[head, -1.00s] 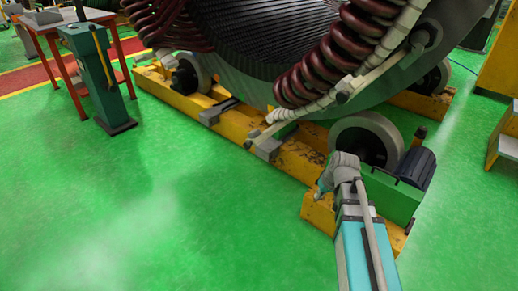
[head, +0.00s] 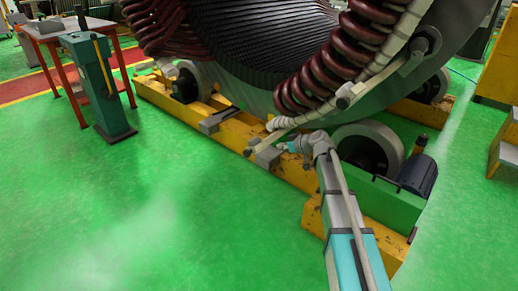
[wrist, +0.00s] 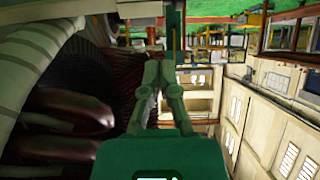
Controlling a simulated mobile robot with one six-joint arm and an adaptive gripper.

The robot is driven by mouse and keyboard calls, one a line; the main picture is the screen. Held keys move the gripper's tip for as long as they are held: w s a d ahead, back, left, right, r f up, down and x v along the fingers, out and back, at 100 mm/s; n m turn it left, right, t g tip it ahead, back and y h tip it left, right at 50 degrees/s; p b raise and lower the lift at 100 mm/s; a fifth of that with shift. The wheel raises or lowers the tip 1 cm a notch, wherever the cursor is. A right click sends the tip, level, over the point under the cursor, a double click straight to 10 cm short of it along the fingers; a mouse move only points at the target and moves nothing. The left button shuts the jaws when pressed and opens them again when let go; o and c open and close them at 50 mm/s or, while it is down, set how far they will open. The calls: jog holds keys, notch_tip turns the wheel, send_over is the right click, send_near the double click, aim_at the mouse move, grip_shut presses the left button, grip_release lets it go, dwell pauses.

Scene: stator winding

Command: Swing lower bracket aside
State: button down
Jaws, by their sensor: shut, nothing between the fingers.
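The lower bracket, as far as I can tell, is the pale bar (head: 292,124) slanting along the bottom of the stator's front in the head view. Its low end lies above a grey block (head: 268,156) on the yellow base frame. My gripper (head: 284,147) is at the right of that block, close below the bar; I cannot tell whether it touches. In the wrist view my gripper's fingers (wrist: 162,66) are together with nothing between them. The bracket cannot be made out in the wrist view.
The stator (head: 265,50) with dark red coils (head: 330,65) rises behind my gripper. Its roller (head: 368,148) and a dark motor (head: 418,174) are right of my arm. The yellow base frame (head: 180,108) runs left. A green pedestal (head: 98,80) stands at left. Green floor in front is clear.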

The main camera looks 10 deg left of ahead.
aim_at(255, 148)
jog(key=b+x, duration=0.7)
jog(key=x, duration=0.6)
jog(key=shift+w+a+f, duration=0.1)
jog(key=shift+a+f, duration=0.2)
jog(key=shift+a, duration=0.25)
